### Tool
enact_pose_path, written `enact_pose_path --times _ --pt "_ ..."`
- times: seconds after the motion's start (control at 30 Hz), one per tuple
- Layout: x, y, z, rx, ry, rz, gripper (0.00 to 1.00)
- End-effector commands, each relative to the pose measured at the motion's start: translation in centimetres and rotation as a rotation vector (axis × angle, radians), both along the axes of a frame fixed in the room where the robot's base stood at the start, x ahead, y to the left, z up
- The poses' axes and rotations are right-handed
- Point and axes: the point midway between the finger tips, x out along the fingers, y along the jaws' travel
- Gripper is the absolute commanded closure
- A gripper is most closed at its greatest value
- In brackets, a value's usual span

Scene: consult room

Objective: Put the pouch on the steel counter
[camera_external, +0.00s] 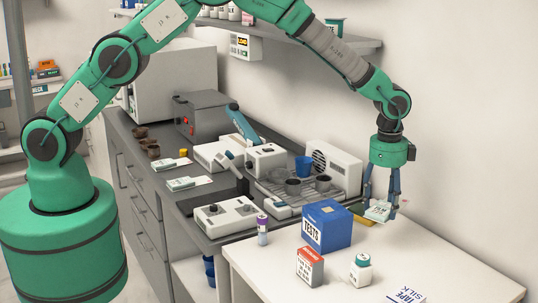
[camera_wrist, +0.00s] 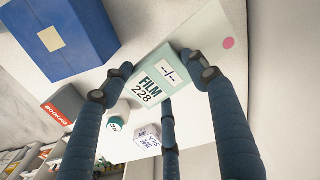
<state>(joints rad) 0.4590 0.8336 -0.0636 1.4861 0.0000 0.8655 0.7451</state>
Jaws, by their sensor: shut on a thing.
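A flat white and pale green pouch (camera_wrist: 160,78) marked FILM 228 is held between the fingers of my gripper (camera_wrist: 158,72) in the wrist view. In the external view my gripper (camera_external: 381,196) points down over the far right of the white table, shut on the pouch (camera_external: 377,212). I cannot tell whether the pouch touches what lies beneath it. The steel counter (camera_external: 177,165) is grey and runs along the left, beyond the white table.
A blue box (camera_external: 327,226), a red and white carton (camera_external: 310,267), a white jar (camera_external: 360,271) and a small vial (camera_external: 262,230) stand on the white table (camera_external: 420,255). Machines, cups and similar flat packs (camera_external: 187,183) crowd the counter. A shelf (camera_external: 345,43) hangs above.

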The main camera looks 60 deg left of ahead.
Motion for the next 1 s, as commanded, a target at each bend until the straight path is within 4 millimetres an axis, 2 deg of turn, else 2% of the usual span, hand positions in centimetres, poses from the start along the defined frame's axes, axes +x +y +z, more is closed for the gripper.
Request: enact_pose_path --times 0.03,0.37,0.6,0.77,1.0 --pt "0.1 1.3 0.0 -0.002 -0.004 0.036 0.62" --pt "-0.1 9.4 0.6 -0.012 -0.015 0.281 0.62" --pt "-1.0 15.6 0.7 -0.015 -0.015 0.464 0.61" --pt "-2.1 20.0 0.5 -0.016 -0.012 0.596 0.61" --pt "-4.9 28.1 0.2 -0.014 -0.002 0.85 0.61"
